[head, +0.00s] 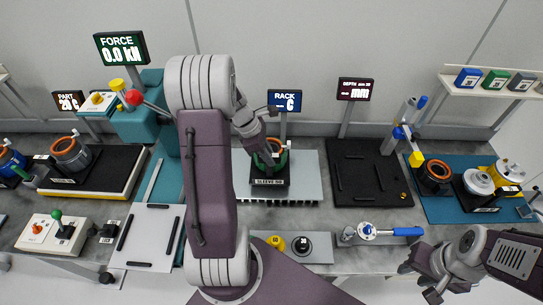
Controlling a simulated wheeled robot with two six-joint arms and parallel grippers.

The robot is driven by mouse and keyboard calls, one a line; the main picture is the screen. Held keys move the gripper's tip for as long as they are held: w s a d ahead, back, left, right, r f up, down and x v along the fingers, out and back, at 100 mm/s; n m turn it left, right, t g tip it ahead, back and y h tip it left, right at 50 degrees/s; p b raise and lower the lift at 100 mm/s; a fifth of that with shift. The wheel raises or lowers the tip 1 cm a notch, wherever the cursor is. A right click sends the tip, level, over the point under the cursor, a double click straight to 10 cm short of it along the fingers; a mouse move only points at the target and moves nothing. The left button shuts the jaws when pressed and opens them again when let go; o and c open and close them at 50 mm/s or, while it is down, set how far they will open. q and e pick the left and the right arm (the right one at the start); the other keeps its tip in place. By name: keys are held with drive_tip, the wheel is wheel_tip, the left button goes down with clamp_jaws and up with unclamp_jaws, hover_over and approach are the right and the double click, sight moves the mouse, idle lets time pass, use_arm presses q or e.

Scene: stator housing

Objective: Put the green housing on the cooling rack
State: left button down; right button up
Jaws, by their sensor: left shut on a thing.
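The green housing (283,158), with an orange ring at its top, is at the black holder (270,187) on the cooling rack (308,180), a pale grey finned plate at the centre. My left gripper (265,157) reaches down from above and is shut on the housing, covering part of it. Whether the housing's base rests fully in the holder is hard to see. My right gripper (420,281) is at the lower right, apart from everything, and its fingers look spread and empty.
A teal press (150,125) with a force display stands left of my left arm. A black mat (365,175) lies right of the rack. A blue-handled tool (380,232) lies in front.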

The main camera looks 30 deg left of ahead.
use_arm(q)
wheel_tip(320, 180, down, 3)
drive_tip(key=shift+s+r, duration=0.1)
drive_tip(key=shift+r, duration=0.05)
drive_tip(key=shift+f, duration=0.45)
drive_tip(key=c, duration=1.3)
unclamp_jaws()
drive_tip(key=shift+f, duration=0.15)
